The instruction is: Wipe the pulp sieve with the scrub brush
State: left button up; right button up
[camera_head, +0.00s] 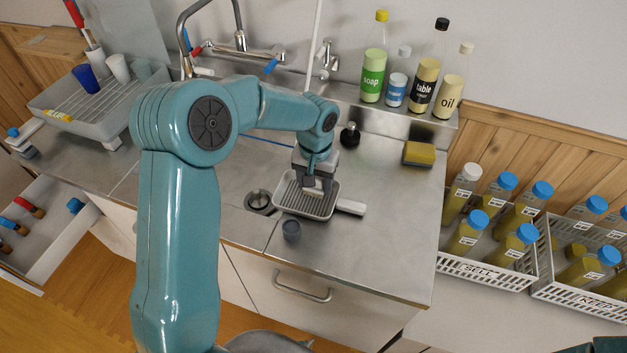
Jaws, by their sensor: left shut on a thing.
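The pulp sieve (290,207) is a light grey ribbed tray with a white handle pointing right. It lies on the steel counter near its front edge. My left gripper (315,181) comes down over the sieve from above and is shut on the scrub brush (314,191). Only a small pale part of the brush shows below the jaws, over the right half of the sieve. I cannot tell from this angle whether the bristles touch the sieve. My right gripper does not show; only a bit of teal arm is at the bottom right corner.
A yellow sponge (419,154) lies at the back right. Bottles line the back ledge. Crates (487,272) of blue-capped bottles stand right. The counter right of the sieve is clear.

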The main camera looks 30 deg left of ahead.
aim_at(294, 190)
pick_arm(q)
jog(key=shift+f+b, duration=0.6)
dwell(1.1)
jog(key=shift+s+a, duration=0.25)
jog(key=shift+a, duration=0.7)
jog(key=shift+s+a, duration=0.25)
jog(key=shift+a, duration=0.65)
jog(key=shift+s+a, duration=0.25)
jog(key=shift+a, duration=0.7)
jog(key=shift+f, duration=0.2)
jog(key=shift+d, duration=0.1)
jog(key=shift+w+d, duration=0.45)
jog(key=shift+d, duration=0.4)
jog(key=shift+w+d, duration=0.45)
jog(key=shift+d, duration=0.4)
jog(key=shift+w+d, duration=0.45)
jog(key=shift+d, duration=0.4)
jog(key=shift+s+b, duration=0.15)
jog(key=shift+b, duration=0.2)
